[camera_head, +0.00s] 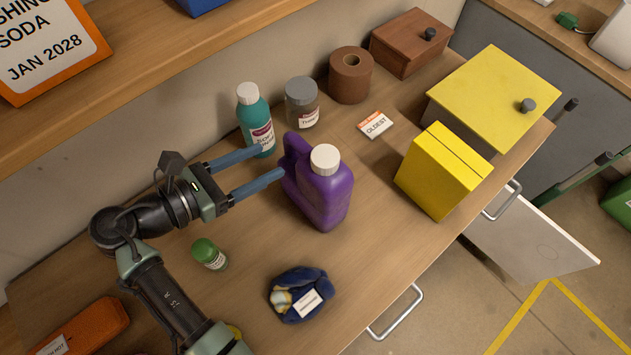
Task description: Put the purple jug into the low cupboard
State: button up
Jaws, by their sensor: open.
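The purple jug (333,199) with a white cap stands upright on the wooden counter, near its middle. Its handle side faces my gripper. My gripper (271,161) is open, with two blue fingers pointing right toward the jug's handle. The nearer finger's tip is at or very near the handle; I cannot tell if they touch. The farther finger's tip overlaps the teal bottle (257,124) in the picture. Below the counter at the right, a white panel (535,238) stands out from the front, looking like an open low cupboard door. The cupboard's inside is hidden.
A grey-lidded jar (301,104), brown roll (351,77) and "OLDEST" card (375,124) lie behind the jug. A yellow box (442,172) stands to its right. A green-capped bottle (209,254) and blue cloth bundle (301,294) are in front. A shelf (150,70) overhangs the upper left.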

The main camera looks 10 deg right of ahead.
aim_at(289, 146)
jog(key=shift+x, duration=1.25)
jog(key=x, duration=0.5)
jog(key=shift+w+a+f, duration=0.25)
jog(key=shift+f, duration=0.05)
jog(key=shift+c, duration=0.2)
grip_shut()
jog(key=shift+w+r, duration=0.1)
jog(key=shift+r, duration=0.15)
